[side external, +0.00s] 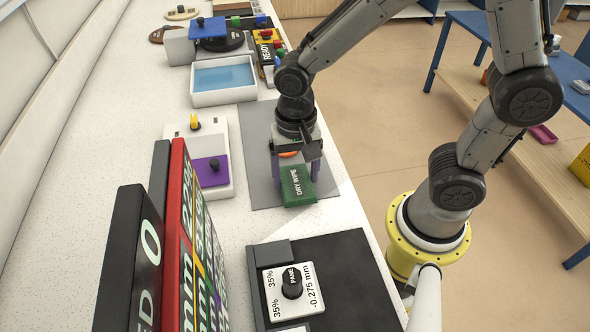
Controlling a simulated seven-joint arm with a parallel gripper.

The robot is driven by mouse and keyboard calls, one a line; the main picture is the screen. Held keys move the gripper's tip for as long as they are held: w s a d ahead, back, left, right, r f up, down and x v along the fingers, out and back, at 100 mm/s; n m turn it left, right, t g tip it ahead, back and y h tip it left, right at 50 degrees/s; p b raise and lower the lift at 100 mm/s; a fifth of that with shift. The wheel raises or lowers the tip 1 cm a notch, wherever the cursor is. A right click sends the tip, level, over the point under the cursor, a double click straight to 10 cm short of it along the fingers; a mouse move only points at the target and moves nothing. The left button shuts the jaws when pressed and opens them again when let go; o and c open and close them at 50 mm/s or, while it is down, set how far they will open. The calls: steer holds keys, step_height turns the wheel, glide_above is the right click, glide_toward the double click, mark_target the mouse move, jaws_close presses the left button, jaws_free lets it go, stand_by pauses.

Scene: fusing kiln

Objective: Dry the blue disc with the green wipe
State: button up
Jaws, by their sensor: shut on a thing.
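The green wipe (297,187) is a block-like pad with a white "DRY WIPE" label. My gripper (296,176) points down, with a purple finger on each side of the wipe, and is shut on it. The wipe is over the grey mat (262,135); I cannot tell whether it touches the mat. I do not see a blue disc clearly; my gripper and the wipe hide part of the mat. A small orange part shows up between the fingers.
Left of the mat is a white block with a yellow knob and purple plate (210,171). Behind it is a white tray of blue liquid (224,95). A black panel with a "-0.275 mm" dial (335,275) lies in front. Red and black upright boards (170,240) stand at front left.

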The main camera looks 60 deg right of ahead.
mark_target(292, 166)
steer(key=shift+w+d, duration=1.35)
steer(key=shift+s+a, duration=1.5)
steer(key=shift+w+d, duration=1.5)
steer(key=shift+d, duration=0.05)
stand_by(2.7)
steer(key=shift+r, duration=3.5)
